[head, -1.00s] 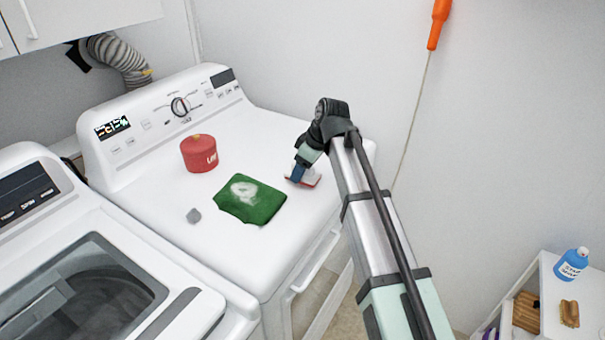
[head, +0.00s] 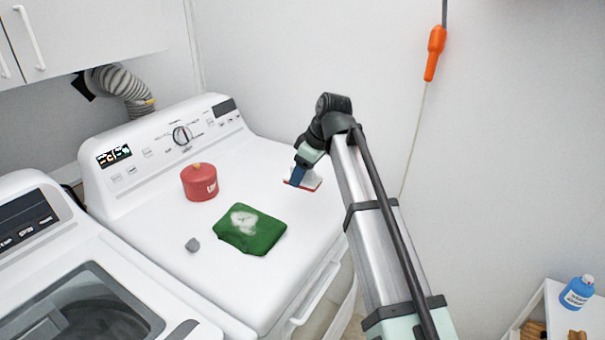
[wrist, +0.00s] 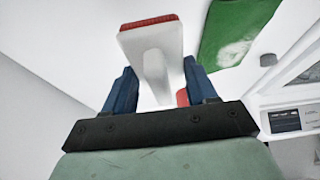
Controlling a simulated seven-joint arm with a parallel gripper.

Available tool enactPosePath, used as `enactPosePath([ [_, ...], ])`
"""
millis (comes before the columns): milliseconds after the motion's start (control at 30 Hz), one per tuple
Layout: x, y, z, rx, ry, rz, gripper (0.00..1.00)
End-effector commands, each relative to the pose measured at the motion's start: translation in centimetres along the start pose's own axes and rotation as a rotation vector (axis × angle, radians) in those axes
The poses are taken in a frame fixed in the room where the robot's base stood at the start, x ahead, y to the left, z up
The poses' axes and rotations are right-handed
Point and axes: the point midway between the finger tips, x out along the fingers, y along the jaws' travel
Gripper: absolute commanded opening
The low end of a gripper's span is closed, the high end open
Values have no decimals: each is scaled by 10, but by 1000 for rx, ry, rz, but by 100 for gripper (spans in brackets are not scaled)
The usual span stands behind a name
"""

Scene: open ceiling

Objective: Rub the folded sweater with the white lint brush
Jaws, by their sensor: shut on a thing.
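The folded sweater (head: 262,234) is green with a pale whitish patch and lies flat on the white dryer's top. It also shows at the upper right of the wrist view (wrist: 228,28). The white lint brush (wrist: 152,48) has a red pad along its far edge. My gripper (head: 299,173) is shut on its handle, with a blue finger on each side in the wrist view (wrist: 160,85). In the head view the brush (head: 313,183) is right of and behind the sweater, apart from it. Its height above the dryer is hard to tell.
A red lidded canister (head: 199,183) stands behind the sweater on the dryer (head: 150,205). A small grey lump (head: 192,245) lies left of the sweater. The washer (head: 40,240) is at left, the wall close on the right. The dryer top between brush and sweater is clear.

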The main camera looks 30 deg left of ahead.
Motion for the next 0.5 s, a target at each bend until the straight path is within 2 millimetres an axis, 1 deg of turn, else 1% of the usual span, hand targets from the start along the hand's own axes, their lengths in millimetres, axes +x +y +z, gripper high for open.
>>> enactPosePath([
  [33,0,0,0,0,0,0,47],
  [200,0,0,0,0,0,0,33],
  [367,2,-5,-5,-9,0,-4,32],
  [467,7,-17,-17,-29,1,-12,32],
  [500,10,-23,-23,-41,1,-17,32],
])
